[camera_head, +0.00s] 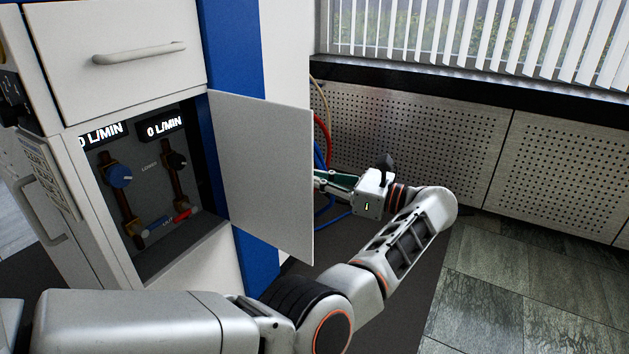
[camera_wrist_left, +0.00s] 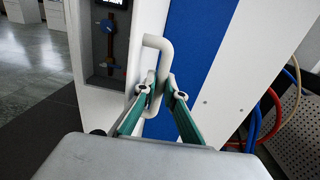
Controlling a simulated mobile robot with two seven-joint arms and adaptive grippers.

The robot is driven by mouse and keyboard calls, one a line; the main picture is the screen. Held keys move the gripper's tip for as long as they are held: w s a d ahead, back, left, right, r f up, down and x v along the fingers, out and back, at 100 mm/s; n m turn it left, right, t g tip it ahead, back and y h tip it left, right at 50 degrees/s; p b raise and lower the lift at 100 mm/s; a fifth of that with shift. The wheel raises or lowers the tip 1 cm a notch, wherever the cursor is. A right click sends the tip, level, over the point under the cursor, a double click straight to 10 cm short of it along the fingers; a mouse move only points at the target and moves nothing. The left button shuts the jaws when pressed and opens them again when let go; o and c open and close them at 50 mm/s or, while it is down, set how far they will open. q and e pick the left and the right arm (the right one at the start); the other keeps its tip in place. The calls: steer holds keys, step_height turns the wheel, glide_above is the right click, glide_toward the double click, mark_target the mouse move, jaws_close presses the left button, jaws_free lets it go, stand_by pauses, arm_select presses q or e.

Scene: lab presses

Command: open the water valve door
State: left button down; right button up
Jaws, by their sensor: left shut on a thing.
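The water valve door (camera_head: 262,170) is a plain white panel. In the head view it stands swung out to the right, and the compartment (camera_head: 190,243) behind it is open. My right gripper is in neither view.
A closed drawer (camera_head: 120,45) with a bar handle is above the compartment. Red and blue hoses (camera_head: 322,135) hang behind the door. A perforated wall panel (camera_head: 420,140) is at the back. The tiled floor (camera_head: 540,280) at the right is clear.

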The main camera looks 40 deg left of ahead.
arm_select(q)
steer(key=shift+w, duration=0.25)
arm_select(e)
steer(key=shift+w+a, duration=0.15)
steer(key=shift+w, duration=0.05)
arm_select(q)
steer(key=c, duration=2.1)
jaws_free()
steer(key=shift+r, duration=0.1)
